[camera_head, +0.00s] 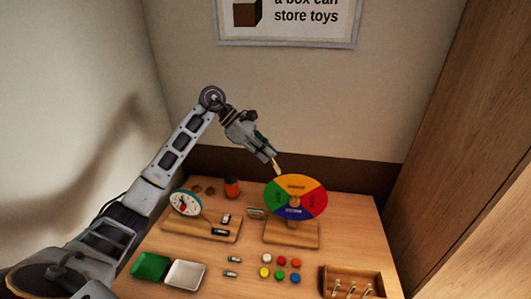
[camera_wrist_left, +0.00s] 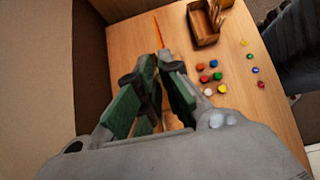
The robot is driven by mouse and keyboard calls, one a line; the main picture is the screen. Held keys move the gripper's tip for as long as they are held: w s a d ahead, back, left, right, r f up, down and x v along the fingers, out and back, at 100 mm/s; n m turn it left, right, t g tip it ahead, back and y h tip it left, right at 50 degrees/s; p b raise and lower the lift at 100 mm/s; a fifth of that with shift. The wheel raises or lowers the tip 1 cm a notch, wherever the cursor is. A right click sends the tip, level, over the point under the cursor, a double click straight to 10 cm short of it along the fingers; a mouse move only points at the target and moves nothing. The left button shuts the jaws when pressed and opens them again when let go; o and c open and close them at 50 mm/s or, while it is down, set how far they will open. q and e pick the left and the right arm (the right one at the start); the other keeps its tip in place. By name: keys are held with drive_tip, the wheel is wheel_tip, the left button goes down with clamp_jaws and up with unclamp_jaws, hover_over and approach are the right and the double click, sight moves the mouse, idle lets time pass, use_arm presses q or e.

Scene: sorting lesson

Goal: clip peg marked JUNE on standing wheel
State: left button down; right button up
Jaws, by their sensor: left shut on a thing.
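The standing wheel (camera_head: 295,197) has yellow, red, blue and green sectors with lettering, and is upright on a wooden base (camera_head: 291,235). In the left wrist view it shows nearly edge-on as a thin orange line (camera_wrist_left: 157,28). My left gripper (camera_head: 273,159) is above the wheel's upper left rim, shut on a small wooden peg (camera_head: 278,169) that points down at the rim. I cannot tell whether peg and rim touch, and no marking on the peg is readable. My left gripper's dark green fingers (camera_wrist_left: 158,66) fill the middle of the left wrist view. My right gripper is out of view.
A wooden box (camera_head: 353,280) with several pegs stands front right. A clock (camera_head: 186,203) on a wooden base is left of the wheel, by an orange-and-dark jar (camera_head: 232,188). Several coloured buttons (camera_head: 281,262) lie in front. Green (camera_head: 150,267) and white (camera_head: 185,275) trays are front left.

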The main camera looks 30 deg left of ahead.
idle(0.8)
use_arm(q)
drive_tip(key=shift+b, duration=0.4)
idle(0.5)
drive_tip(key=shift+w+d+f+b, duration=0.1)
drive_tip(key=shift+d+f+b, duration=0.3)
drive_tip(key=shift+f+b, duration=0.25)
idle(0.5)
drive_tip(key=shift+d+f, duration=0.2)
drive_tip(key=shift+f, duration=0.25)
idle(0.5)
drive_tip(key=shift+w+d+f+b, duration=0.1)
drive_tip(key=shift+f+b, duration=0.2)
drive_tip(key=shift+b, duration=0.15)
